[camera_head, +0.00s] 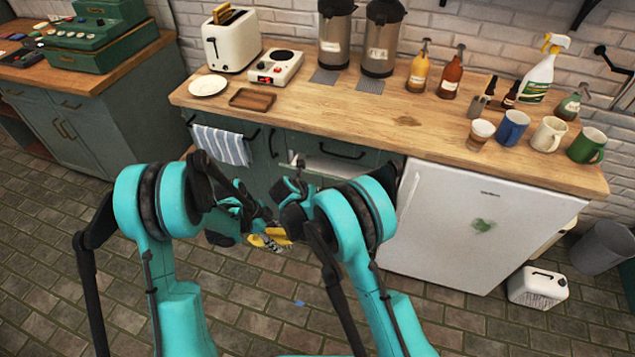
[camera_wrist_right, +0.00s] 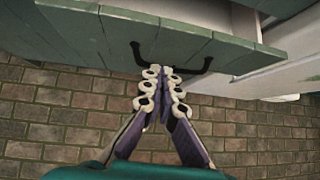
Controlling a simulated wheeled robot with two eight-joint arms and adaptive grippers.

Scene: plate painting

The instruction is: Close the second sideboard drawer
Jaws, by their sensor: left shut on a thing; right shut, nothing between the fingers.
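A sideboard drawer stands partly open in the head view, its pale inside (camera_head: 335,165) showing below the wooden worktop; my arms hide much of its front. In the right wrist view its green plank front (camera_wrist_right: 90,38) with a dark bar handle (camera_wrist_right: 172,68) fills the top. My right gripper (camera_wrist_right: 163,75) is shut and empty, its fingertips at the handle; I cannot tell whether they touch it. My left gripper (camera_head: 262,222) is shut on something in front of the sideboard. A yellow and patterned item (camera_head: 268,240) shows by it, but I cannot tell whether it is held.
The worktop (camera_head: 405,120) carries a toaster (camera_head: 232,45), a hot plate (camera_head: 276,66), dispensers, bottles and mugs. A striped towel (camera_head: 222,146) hangs on the left front. A white fridge (camera_head: 475,225) stands right of the drawers. The tiled floor in front is mostly clear.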

